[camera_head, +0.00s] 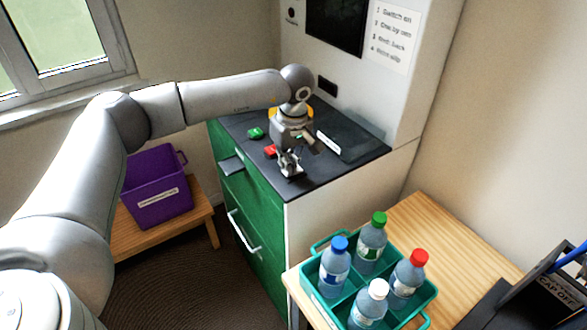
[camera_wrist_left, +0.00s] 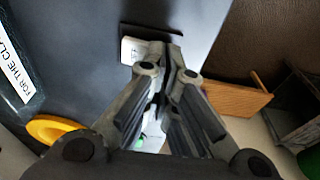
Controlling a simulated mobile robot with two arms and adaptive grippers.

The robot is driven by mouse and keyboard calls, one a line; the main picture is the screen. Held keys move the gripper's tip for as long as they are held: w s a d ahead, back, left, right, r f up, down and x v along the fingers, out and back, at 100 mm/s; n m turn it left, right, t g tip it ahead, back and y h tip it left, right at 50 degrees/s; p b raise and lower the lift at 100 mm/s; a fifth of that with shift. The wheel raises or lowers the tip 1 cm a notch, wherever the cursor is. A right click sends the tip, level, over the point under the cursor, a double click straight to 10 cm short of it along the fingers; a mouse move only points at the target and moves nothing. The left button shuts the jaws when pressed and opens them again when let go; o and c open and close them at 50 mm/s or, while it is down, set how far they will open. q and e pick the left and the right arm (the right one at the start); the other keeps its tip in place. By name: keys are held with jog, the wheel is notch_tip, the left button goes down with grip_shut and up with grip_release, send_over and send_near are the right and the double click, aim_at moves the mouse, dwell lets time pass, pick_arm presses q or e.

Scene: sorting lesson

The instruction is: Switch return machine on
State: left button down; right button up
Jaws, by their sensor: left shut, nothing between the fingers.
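The return machine has a green front, a dark top (camera_head: 335,165) and a white upright panel (camera_head: 300,60) with a black screen (camera_head: 337,22). A green button-like piece (camera_head: 255,133) and a red one (camera_head: 270,151) sit on the top's left part. My left gripper (camera_head: 290,163) points down over the top's front part, beside the red piece. Its fingers are shut and empty. In the left wrist view the fingertips (camera_wrist_left: 172,62) are close to a small white piece (camera_wrist_left: 142,48) on a dark base; contact cannot be told. My right gripper is not in view.
A teal crate (camera_head: 318,306) with several capped bottles stands on a wooden table (camera_head: 455,240) at the right. A purple bin (camera_head: 155,190) stands on a low wooden bench at the left. A yellow ring (camera_wrist_left: 52,128) lies on the machine top, partly hidden by my arm in the head view.

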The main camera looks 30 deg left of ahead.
pick_arm(q)
jog(key=shift+f, duration=0.35)
jog(key=shift+r, duration=0.15)
jog(key=shift+r+p, duration=1.9)
jog(key=shift+r, duration=1.5)
